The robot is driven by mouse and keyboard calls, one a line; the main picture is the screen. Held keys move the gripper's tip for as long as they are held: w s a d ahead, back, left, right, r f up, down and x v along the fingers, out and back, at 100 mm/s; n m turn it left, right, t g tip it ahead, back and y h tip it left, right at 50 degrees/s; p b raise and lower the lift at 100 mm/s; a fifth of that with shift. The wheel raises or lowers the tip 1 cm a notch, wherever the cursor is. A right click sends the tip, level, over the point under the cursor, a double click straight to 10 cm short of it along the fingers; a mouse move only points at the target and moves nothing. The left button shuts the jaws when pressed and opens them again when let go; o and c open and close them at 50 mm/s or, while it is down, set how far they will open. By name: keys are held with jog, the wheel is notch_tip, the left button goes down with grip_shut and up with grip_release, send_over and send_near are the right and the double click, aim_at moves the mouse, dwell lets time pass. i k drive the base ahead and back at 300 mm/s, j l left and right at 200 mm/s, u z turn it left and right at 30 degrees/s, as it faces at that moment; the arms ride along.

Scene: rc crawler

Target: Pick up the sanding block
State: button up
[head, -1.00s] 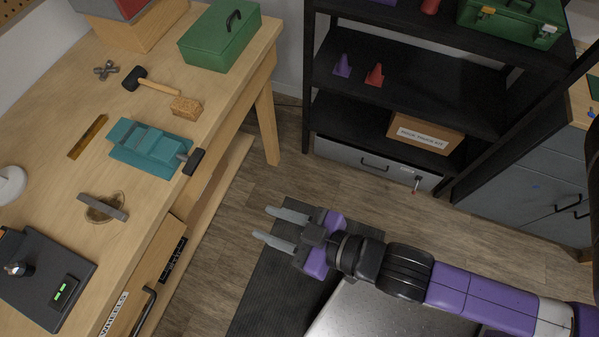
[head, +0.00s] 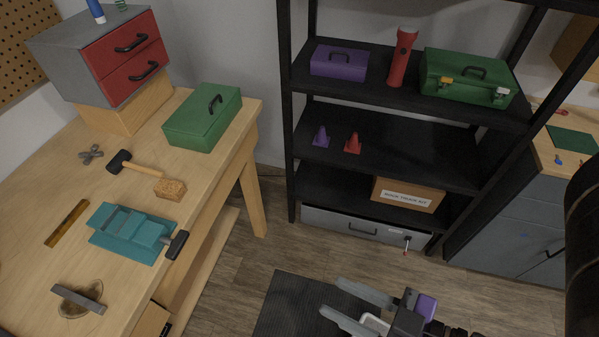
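A tan, speckled, cork-like block (head: 170,189), which looks like the sanding block, lies on the wooden workbench (head: 60,185) at the left. It sits at the end of the handle of a black-headed mallet (head: 140,165); I cannot tell if they touch. My gripper (head: 332,297) is at the bottom, right of the middle, over the floor and a dark mat. Its two grey fingers are apart with nothing between them. It is well to the right of the bench and away from the block.
A teal vise (head: 133,232) stands just in front of the block, and a green box (head: 203,117) behind it. A grey bar (head: 78,298) lies over a brown stain. A black shelf unit (head: 400,128) stands at the back right. The floor between bench and shelf is open.

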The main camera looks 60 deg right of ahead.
aim_at(167, 189)
jog(key=i+j, duration=0.2)
jog(key=j, duration=0.2)
jog(key=i+j, duration=0.2)
jog(key=j, duration=0.2)
jog(key=j+z, duration=0.15)
jog(key=z, duration=0.25)
jog(key=i+j+z, duration=0.1)
jog(key=z, duration=0.35)
jog(key=j+z, duration=0.25)
jog(key=z, duration=0.6)
